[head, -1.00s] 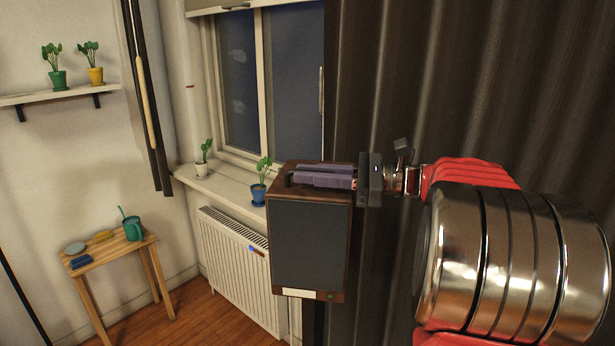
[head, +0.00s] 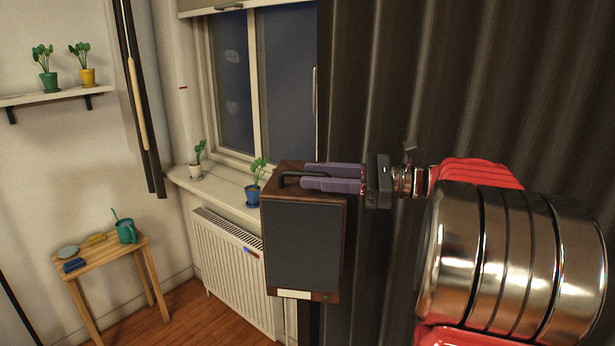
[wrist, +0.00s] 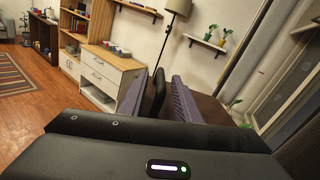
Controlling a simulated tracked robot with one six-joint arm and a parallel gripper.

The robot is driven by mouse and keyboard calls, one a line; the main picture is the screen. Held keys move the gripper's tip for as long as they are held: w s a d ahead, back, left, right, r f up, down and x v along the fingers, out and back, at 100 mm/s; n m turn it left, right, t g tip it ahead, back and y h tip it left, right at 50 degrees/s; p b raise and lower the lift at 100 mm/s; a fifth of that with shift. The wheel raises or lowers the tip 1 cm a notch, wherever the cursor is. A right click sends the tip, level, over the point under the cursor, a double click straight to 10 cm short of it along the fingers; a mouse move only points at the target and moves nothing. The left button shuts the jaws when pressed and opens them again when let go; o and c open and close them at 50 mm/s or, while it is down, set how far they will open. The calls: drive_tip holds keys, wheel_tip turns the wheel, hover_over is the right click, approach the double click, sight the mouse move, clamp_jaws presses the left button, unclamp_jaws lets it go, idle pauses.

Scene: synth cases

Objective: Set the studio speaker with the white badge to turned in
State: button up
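The studio speaker (head: 303,245) is a brown wooden box with a dark grey front, standing by the curtain in the head view. Its white badge (head: 293,294) is at the bottom of the front, beside a small green light. A dark bar handle (head: 288,177) is on its top. My gripper (head: 304,178) reaches in from the right, just over the top. In the wrist view its two purple fingers (wrist: 158,100) stand apart, with the dark handle (wrist: 155,92) between them. Gaps show beside the handle, so it is not clamped. The speaker's underside is hidden.
A blue plant pot (head: 252,195) stands on the windowsill (head: 222,191) close left of the speaker. A radiator (head: 232,265) is below. The dark curtain (head: 460,90) hangs behind my arm. A small wooden table (head: 105,258) stands at the left.

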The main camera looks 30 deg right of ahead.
drive_tip(key=v, duration=1.1)
drive_tip(key=shift+s, duration=0.25)
